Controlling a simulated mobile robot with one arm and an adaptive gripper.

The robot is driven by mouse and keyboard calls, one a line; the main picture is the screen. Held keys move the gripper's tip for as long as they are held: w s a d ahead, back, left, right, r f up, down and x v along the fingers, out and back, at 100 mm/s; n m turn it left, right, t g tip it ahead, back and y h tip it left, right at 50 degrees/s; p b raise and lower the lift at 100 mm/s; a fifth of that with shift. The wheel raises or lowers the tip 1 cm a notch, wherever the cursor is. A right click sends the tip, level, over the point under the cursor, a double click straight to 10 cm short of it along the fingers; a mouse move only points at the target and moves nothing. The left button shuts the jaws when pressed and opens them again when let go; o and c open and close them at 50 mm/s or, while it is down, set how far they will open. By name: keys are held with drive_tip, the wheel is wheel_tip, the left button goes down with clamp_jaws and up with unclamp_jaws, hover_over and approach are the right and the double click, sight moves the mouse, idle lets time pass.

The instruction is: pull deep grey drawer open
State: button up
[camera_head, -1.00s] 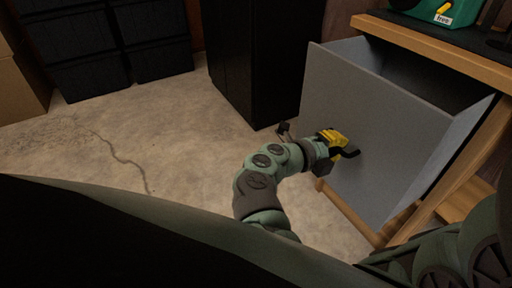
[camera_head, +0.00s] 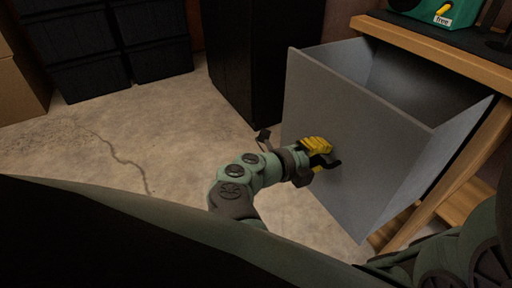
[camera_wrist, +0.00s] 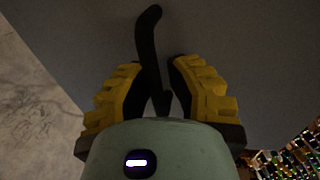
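The deep grey drawer (camera_head: 350,145) sticks well out of the wooden bench, its inside showing from above. Its front fills the top of the wrist view (camera_wrist: 225,40). A dark curved handle (camera_head: 331,163) is on the front; in the wrist view the handle (camera_wrist: 148,50) runs down between the yellow fingers. My gripper (camera_head: 322,155) is at the drawer front with its fingers on either side of the handle. In the wrist view my gripper (camera_wrist: 160,85) looks closed around the handle, though the contact itself is partly hidden.
A black cabinet (camera_head: 255,60) stands behind the drawer. Black bins (camera_head: 75,45) are stacked at the back left, beside a cardboard box (camera_head: 18,85). The concrete floor (camera_head: 120,130) at left is clear.

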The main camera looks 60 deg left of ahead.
drive_tip(key=o, duration=0.4)
drive_tip(key=v, duration=1.2)
